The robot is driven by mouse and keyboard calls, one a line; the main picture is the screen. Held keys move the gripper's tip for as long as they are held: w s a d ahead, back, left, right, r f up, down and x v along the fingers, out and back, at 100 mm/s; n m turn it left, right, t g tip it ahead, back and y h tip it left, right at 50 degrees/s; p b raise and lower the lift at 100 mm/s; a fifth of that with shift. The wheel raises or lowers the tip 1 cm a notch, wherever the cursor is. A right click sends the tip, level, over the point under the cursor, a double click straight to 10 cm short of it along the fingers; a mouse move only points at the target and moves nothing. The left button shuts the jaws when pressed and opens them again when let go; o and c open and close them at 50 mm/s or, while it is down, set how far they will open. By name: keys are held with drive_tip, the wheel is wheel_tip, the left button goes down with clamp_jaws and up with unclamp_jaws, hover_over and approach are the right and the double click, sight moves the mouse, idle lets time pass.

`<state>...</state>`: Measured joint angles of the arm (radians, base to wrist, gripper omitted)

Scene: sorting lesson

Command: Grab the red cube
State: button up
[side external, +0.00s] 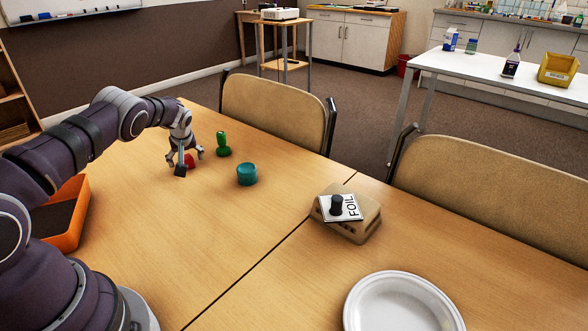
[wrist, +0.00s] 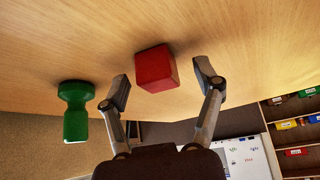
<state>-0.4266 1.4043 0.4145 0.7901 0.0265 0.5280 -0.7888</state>
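The red cube (wrist: 156,69) rests on the wooden table, just beyond my fingertips in the wrist view. In the side external view the red cube (side external: 189,160) is partly hidden behind my gripper (side external: 186,161). In the wrist view my gripper (wrist: 161,84) is open, with one finger to each side of the cube's near part. Gaps show between the cube and both fingers, and nothing is held.
A green peg-shaped piece (side external: 223,144) stands near the cube, with a teal cup (side external: 247,174) close by. An orange bin (side external: 74,232) is at the left. A tan block with a FOIL card (side external: 346,212) and a white plate (side external: 362,310) are at the right. The table's middle is clear.

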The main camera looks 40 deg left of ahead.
drive_tip(key=c, duration=1)
drive_tip(key=shift+r, duration=0.1)
